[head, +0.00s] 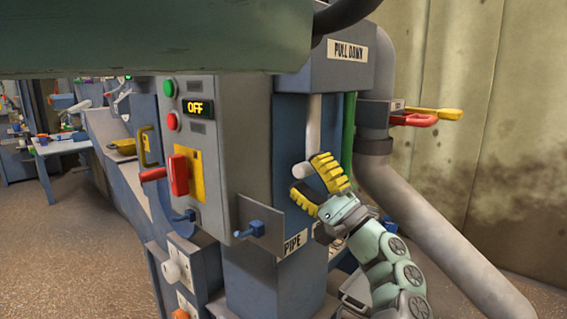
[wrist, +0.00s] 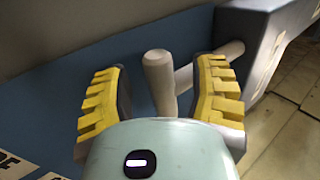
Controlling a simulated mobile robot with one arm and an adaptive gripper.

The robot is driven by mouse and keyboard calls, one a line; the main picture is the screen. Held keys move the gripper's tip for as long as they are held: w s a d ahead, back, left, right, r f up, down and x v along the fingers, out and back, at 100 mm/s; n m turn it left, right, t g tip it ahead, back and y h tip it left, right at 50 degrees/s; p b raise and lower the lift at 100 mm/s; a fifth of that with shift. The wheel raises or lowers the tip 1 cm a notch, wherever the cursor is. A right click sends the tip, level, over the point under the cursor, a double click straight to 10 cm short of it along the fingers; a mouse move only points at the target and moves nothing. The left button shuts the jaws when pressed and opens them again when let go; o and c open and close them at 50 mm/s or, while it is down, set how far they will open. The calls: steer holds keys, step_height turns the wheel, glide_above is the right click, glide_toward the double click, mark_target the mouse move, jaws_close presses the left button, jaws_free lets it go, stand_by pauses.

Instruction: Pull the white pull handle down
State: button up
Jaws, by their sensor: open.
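The white pull handle (head: 314,122) hangs as a pale rod below the grey box marked PULL DOWN, with a short crossbar (head: 301,170) at its lower end. In the wrist view the crossbar (wrist: 160,76) stands between my two yellow finger pads, and the rod runs off to the right behind the right finger. My gripper (head: 309,174) is open around the crossbar, with a visible gap at the left finger. The right finger is close to the rod; I cannot tell whether they touch. Part of the crossbar is hidden by my fingers in the head view.
A green vertical pipe (head: 348,130) runs close to the right of the rod. A grey control box (head: 230,150) with an OFF display and red lever (head: 179,175) stands to the left. Red and yellow handles (head: 425,118) stick out at the right, beside a thick grey pipe (head: 420,225).

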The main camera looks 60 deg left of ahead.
steer(key=shift+x, duration=0.85)
steer(key=shift+o, duration=0.4)
steer(key=shift+f, duration=0.1)
jaws_close()
steer(key=shift+d, duration=0.1)
